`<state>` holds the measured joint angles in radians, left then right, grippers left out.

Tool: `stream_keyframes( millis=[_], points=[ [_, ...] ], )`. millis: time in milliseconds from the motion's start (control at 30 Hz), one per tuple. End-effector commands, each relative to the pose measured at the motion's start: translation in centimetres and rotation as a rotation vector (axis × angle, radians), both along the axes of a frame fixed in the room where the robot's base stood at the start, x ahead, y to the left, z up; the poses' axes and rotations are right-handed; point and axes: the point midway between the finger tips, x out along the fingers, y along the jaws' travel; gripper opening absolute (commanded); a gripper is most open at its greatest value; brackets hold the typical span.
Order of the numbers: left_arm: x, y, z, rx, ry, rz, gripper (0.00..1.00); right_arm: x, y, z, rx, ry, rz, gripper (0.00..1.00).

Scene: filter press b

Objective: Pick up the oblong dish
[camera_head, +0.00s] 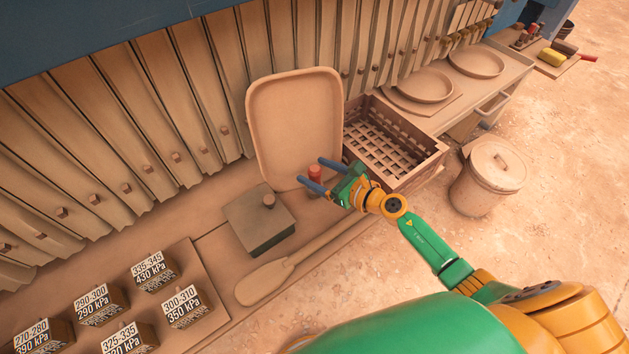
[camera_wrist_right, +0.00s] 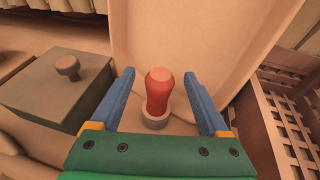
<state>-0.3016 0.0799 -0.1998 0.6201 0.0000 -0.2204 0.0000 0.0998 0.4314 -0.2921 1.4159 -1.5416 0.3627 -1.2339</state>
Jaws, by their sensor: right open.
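A tan oblong dish (camera_head: 295,115) with a raised rim stands upright, leaning against the ribbed press plates; it also shows in the right wrist view (camera_wrist_right: 205,30) as a pale wall behind the fingers. My right gripper (camera_head: 317,173) is open in front of the dish's lower right part. In the right wrist view, its blue fingers (camera_wrist_right: 159,75) stand on either side of a red-handled object (camera_wrist_right: 158,92) with a pale collar. Nothing shows as gripped; whether the fingers touch the red handle I cannot tell. My left gripper is not in view.
A slatted crate (camera_head: 425,158) stands right of the dish. A grey-green box (camera_head: 258,228) with a knob and a wooden paddle (camera_head: 262,283) lie in front. Several labelled blocks (camera_head: 155,270) sit lower left. Round dishes (camera_head: 424,85) and a lidded bucket (camera_head: 485,180) are at right.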

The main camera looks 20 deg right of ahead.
Motion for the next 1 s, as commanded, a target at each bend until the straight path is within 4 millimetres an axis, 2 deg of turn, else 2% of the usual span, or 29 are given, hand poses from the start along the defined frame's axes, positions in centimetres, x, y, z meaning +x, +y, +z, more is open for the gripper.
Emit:
stream_keyframes(
  millis=[233,267,533,833,1000],
  points=[
    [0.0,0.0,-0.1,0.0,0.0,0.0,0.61,0.4,0.3,-0.2,0.0,0.001,0.001,0.78],
    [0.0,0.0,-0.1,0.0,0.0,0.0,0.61,0.4,0.3,-0.2,0.0,0.001,0.001,0.73],
    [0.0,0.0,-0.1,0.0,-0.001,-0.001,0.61,0.4,0.3,-0.2,0.001,0.001,0.001,0.0],
    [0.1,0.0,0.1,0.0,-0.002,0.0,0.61,0.4,0.3,0.1,0.0,0.0,0.001,0.0],
    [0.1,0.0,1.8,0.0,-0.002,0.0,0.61,0.4,0.2,2.4,-0.002,-0.001,0.001,0.0]
  ],
)
